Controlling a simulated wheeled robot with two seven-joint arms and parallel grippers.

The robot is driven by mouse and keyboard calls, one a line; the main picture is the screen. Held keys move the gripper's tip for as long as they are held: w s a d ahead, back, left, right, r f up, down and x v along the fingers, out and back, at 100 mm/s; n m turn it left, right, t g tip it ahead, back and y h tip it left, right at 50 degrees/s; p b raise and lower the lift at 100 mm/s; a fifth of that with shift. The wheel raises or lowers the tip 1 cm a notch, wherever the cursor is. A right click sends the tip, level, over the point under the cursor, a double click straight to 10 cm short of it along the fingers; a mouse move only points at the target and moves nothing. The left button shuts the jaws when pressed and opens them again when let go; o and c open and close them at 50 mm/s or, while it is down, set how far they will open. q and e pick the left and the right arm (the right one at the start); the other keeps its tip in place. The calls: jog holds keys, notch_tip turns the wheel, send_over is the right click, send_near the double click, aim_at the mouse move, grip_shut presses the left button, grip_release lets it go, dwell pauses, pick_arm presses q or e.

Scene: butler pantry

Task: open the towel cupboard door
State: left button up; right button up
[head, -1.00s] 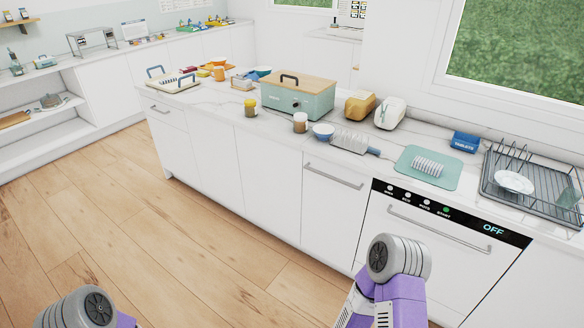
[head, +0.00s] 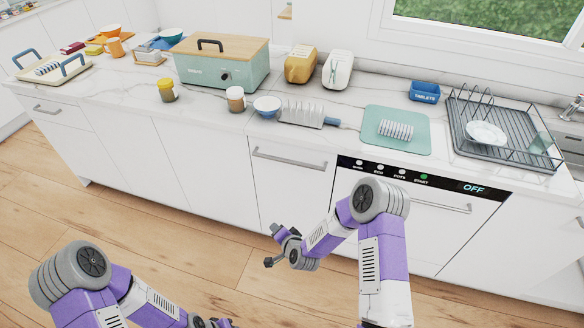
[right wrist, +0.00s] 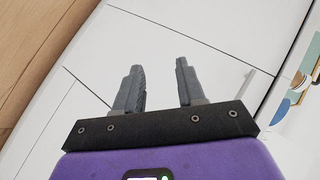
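White cupboard fronts line the counter in the head view. One shut front (head: 289,190), left of the dishwasher, has a horizontal bar handle (head: 290,158). Plain fronts without visible handles (head: 205,165) lie left of it. No label shows which one is the towel cupboard. My right gripper (head: 270,246) is below and left of that handle, in front of the white fronts. In the right wrist view my right gripper (right wrist: 158,82) is open and empty, its fingers apart over white panels. My left gripper (head: 212,322) is barely visible at the bottom edge; its fingers are unclear.
The dishwasher (head: 415,215) reads OFF and is shut. The counter above holds a teal box (head: 222,72), jars, a drying rack (head: 505,130) and a green mat (head: 397,140). Wooden floor (head: 60,210) is open at the left.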

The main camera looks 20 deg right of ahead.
jog(key=w+d+r+m+t+h+b, duration=0.1)
jog(key=w+d+r+m+t+h, duration=0.15)
jog(key=w, duration=0.25)
jog(key=w+d+r+m+t+h, duration=0.1)
jog(key=w+d+r+m+t, duration=0.1)
jog(key=w+r+m, duration=0.15)
jog(key=m+t+h, duration=0.2)
jog(key=m, duration=0.1)
send_near(288, 163)
jog(key=w, duration=0.1)
jog(key=b+x, duration=0.2)
jog(key=x, duration=0.4)
jog(key=shift+s+f, duration=0.1)
jog(key=shift+f, duration=0.05)
jog(key=shift+x, duration=0.85)
jog(key=shift+d, duration=0.1)
grip_shut()
